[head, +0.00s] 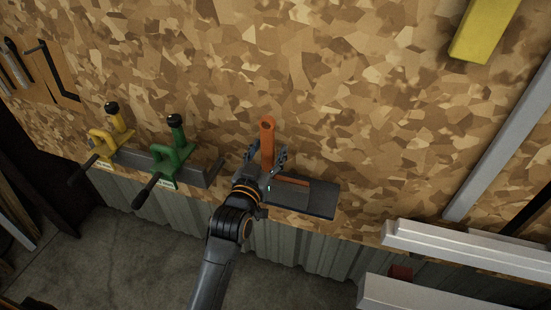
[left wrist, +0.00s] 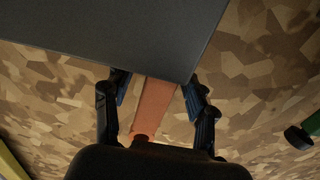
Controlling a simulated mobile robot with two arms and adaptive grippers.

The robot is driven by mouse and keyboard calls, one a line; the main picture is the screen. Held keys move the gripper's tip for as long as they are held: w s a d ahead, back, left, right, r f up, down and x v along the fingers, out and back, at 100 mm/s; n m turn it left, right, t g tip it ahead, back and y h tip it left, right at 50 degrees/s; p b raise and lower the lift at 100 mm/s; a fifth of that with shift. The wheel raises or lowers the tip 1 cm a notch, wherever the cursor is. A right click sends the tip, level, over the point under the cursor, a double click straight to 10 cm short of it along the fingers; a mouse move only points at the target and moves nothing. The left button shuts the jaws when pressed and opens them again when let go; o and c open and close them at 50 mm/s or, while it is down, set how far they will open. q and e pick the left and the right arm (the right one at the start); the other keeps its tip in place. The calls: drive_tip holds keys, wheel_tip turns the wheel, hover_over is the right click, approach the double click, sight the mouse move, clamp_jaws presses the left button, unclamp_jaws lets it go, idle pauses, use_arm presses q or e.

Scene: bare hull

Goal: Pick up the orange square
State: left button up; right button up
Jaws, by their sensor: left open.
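The orange square (head: 267,140) stands at a small dark grey shelf (head: 320,201) on the chipboard wall. One orange arm points up and a second orange strip lies along the shelf. My left gripper (head: 264,160) is open at the upright arm, with a finger on either side in the head view. In the left wrist view the orange square (left wrist: 153,105) shows as a bar between the two spread fingers (left wrist: 157,86). The shelf's grey face (left wrist: 110,30) hides part of it. I cannot tell whether a finger touches it. My right gripper is not in view.
Green (head: 170,158) and yellow (head: 104,143) clamps hang on a grey rack to the left. White beams (head: 460,248) jut out at the lower right. A yellow bar (head: 484,30) is at the upper right. The wall above the square is clear.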

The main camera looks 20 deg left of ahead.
use_arm(q)
drive_tip(key=shift+s, duration=0.15)
drive_tip(key=c, duration=0.3)
clamp_jaws()
drive_tip(key=shift+r, duration=0.15)
